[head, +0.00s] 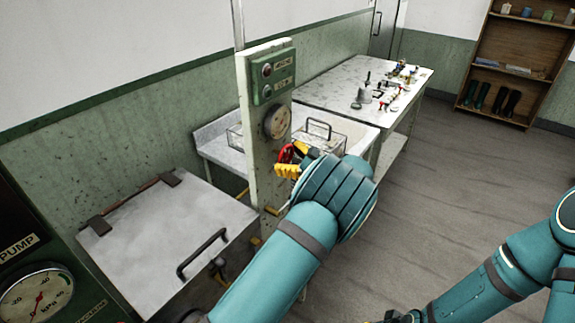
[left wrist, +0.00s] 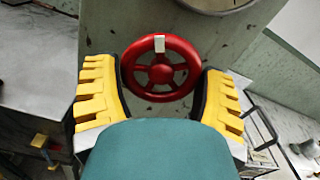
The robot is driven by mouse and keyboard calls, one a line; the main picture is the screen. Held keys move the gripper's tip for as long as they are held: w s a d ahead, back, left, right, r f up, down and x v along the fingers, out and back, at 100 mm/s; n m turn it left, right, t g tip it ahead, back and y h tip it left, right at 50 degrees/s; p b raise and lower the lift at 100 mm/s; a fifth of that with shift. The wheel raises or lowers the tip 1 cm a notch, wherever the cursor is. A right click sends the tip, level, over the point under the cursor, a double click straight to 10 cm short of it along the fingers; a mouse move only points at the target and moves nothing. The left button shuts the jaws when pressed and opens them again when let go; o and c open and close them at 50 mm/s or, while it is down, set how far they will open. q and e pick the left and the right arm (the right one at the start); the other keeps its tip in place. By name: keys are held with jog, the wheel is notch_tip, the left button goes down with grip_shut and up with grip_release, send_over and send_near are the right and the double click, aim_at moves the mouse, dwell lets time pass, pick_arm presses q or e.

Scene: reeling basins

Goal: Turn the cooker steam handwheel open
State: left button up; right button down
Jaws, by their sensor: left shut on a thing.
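The red cooker steam handwheel (left wrist: 160,73) is mounted on the pale, stained post (head: 262,170). It has a round rim, spokes and a small pale marker at the top of the rim. In the head view only a red part of the handwheel (head: 286,154) shows, beside my left gripper (head: 291,162). In the left wrist view the yellow-and-black fingers of my left gripper (left wrist: 159,80) are on both sides of the rim, shut on the wheel. My right gripper (head: 392,318) barely shows at the bottom edge of the head view; its fingers are hidden.
Above the wheel are a round gauge (head: 277,122) and a green button box (head: 273,75). A lidded cooker (head: 165,235) with a black handle stands to the left. A basin (head: 355,139) and a marble-topped table (head: 335,82) stand behind. Floor at right is clear.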

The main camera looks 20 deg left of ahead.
pick_arm(q)
jog(key=n+b, duration=1.1)
jog(key=shift+w+d+f, duration=0.1)
jog(key=shift+w, duration=0.05)
jog(key=n+b, duration=0.4)
jog(key=shift+n, duration=0.3)
jog(key=shift+r+n+b, duration=0.3)
jog(key=shift+n+b, duration=0.3)
jog(key=shift+n, duration=0.3)
jog(key=n, duration=0.2)
jog(key=shift+r+n, duration=0.15)
jog(key=shift+n, duration=0.25)
jog(key=n, duration=0.5)
jog(key=shift+r, duration=0.1)
jog(key=n, duration=0.5)
jog(key=shift+s+n, duration=0.2)
jog(key=shift+n, duration=0.1)
pick_arm(e)
notch_tip(320, 180, down, 18)
jog(key=shift+s+a+r, duration=0.15)
jog(key=shift+s+a, duration=0.05)
jog(key=shift+s, duration=0.25)
pick_arm(q)
jog(key=o, duration=1.1)
